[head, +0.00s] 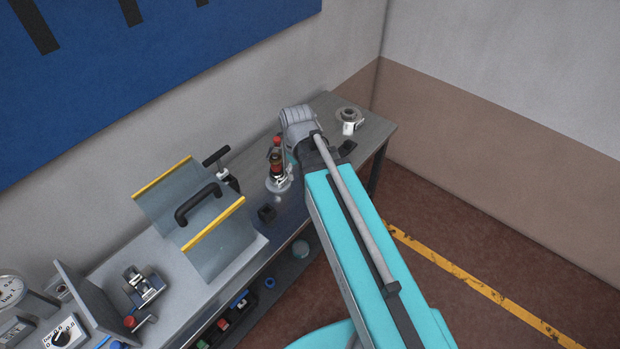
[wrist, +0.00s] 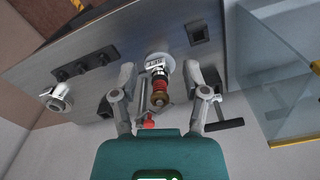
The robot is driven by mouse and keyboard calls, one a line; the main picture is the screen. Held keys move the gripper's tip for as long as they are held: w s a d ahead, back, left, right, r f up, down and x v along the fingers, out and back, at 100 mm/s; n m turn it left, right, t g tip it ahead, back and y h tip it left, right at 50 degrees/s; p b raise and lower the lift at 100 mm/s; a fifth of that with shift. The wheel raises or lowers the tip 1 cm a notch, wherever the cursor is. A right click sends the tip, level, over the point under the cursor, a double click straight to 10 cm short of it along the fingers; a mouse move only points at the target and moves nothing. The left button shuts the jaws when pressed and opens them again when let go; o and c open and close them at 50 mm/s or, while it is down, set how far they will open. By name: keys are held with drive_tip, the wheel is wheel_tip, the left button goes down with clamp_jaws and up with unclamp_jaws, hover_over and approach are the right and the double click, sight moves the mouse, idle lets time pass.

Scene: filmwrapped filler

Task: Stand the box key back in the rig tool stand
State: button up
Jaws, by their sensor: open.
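A black T-handled tool (head: 217,157), which looks like the box key, stands upright at the back of the bench; its lower end is partly hidden. Its black crossbar (wrist: 222,125) shows beside the right finger in the wrist view. A small black block with a square opening (wrist: 199,32) sits on the bench and looks like the tool stand; it also shows in the head view (head: 266,213). Nothing stands in it. My gripper (wrist: 165,92) is open and empty. A red and brass fitting (wrist: 158,84) appears between its fingers; I cannot tell whether they touch it.
A clear guard (head: 215,235) with yellow edges and a black handle stands left of the T-handled tool. A clamp-like device (head: 143,285) and gauge (head: 12,290) lie front left.

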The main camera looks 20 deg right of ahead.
drive_tip(key=s+d+m, duration=0.1)
drive_tip(key=s, duration=0.1)
drive_tip(key=s+d+m, duration=0.1)
drive_tip(key=m, duration=0.1)
drive_tip(key=shift+s+d, duration=0.1)
drive_tip(key=shift+s, duration=0.25)
idle(0.8)
